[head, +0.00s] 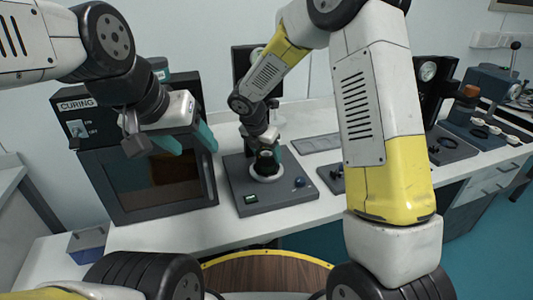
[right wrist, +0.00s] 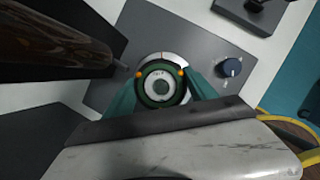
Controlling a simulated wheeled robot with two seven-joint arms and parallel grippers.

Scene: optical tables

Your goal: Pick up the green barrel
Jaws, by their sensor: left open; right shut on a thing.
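The green barrel (right wrist: 161,84) shows from above in the right wrist view as a dark green ring with a pale centre. It sits over the pale round mount of a grey device. In the head view the barrel (head: 266,160) is small and dark, partly hidden by my gripper. My right gripper (right wrist: 163,88) has its teal fingers on both sides of the barrel and is shut on it. My left gripper (head: 180,143) is open and empty in front of the curing box. I cannot tell whether the barrel is clear of the mount.
The grey device (head: 245,196) has a blue knob (head: 299,182). The curing box (head: 150,180) stands left of it. A small open bin (head: 87,242) is at the table's left front. More instruments (head: 485,105) stand at the right. A strip of white table is free in front.

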